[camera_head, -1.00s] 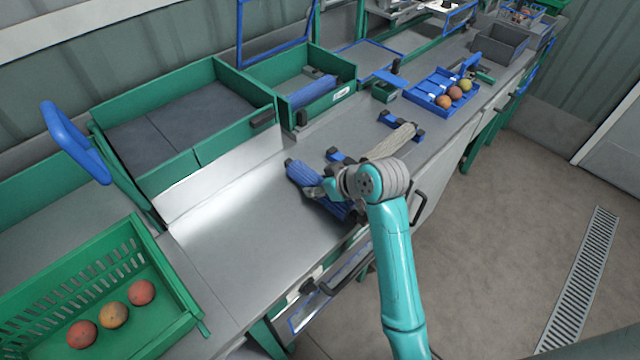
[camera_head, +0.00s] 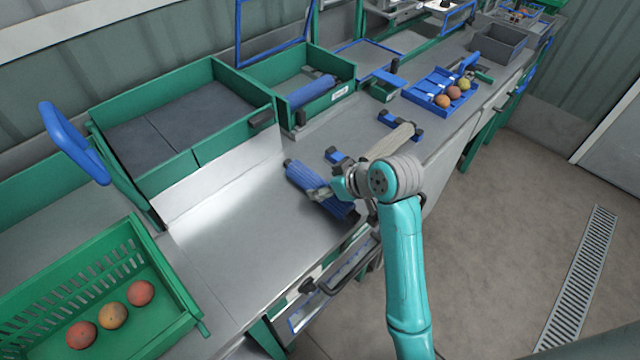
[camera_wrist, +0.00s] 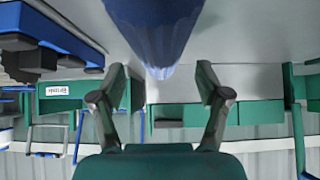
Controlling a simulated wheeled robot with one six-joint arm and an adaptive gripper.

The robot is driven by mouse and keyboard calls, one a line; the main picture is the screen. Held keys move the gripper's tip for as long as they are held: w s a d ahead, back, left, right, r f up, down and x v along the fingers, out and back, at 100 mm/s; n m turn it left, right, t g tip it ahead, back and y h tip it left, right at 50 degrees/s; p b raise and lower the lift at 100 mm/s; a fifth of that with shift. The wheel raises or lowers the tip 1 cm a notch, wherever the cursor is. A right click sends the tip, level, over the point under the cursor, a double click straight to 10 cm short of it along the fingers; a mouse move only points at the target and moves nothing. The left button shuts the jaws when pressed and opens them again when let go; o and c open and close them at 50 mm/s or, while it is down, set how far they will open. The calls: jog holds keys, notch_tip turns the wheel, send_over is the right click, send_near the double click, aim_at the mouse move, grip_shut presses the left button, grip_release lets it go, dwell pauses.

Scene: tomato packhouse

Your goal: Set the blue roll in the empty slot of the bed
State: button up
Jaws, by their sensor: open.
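A ribbed blue roll (camera_head: 304,178) lies slantwise on the grey bench top, partly covered by my gripper. My gripper (camera_head: 322,193) is open at the roll's middle. In the wrist view, the blue roll (camera_wrist: 157,30) shows end-on at the top centre, beyond the two spread fingers (camera_wrist: 162,84); contact cannot be told. The bed shows as blue-and-black brackets (camera_head: 388,117) just right of the blue roll. A beige roll (camera_head: 390,142) lies across them, its near end partly hidden by my arm. I cannot clearly make out the empty slot.
Another blue roll (camera_head: 318,86) lies in a green tray (camera_head: 262,78) behind. A blue tray (camera_head: 418,97) with several tomatoes stands farther along the bench. A green crate (camera_head: 180,285) with three tomatoes is at the lower left. The bench top (camera_head: 230,235) left of the blue roll is clear.

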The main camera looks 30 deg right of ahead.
aim_at(349, 206)
jog(key=v, duration=0.7)
jog(key=shift+s+d+r, duration=0.1)
jog(key=shift+s+r, duration=0.05)
jog(key=shift+r, duration=0.05)
jog(key=shift+o, duration=0.4)
jog(key=shift+s+r, duration=0.2)
jog(key=shift+s, duration=0.05)
jog(key=shift+s+d+f, duration=0.25)
jog(key=shift+s+f, duration=0.15)
jog(key=shift+s, duration=0.05)
jog(key=shift+s+f, duration=0.1)
jog(key=shift+f, duration=0.2)
jog(key=x, duration=1)
jog(key=shift+w+a+f, duration=0.1)
jog(key=shift+w+f, duration=0.15)
jog(key=c, duration=1.5)
notch_tip(349, 206, up, 10)
jog(key=shift+s, duration=0.1)
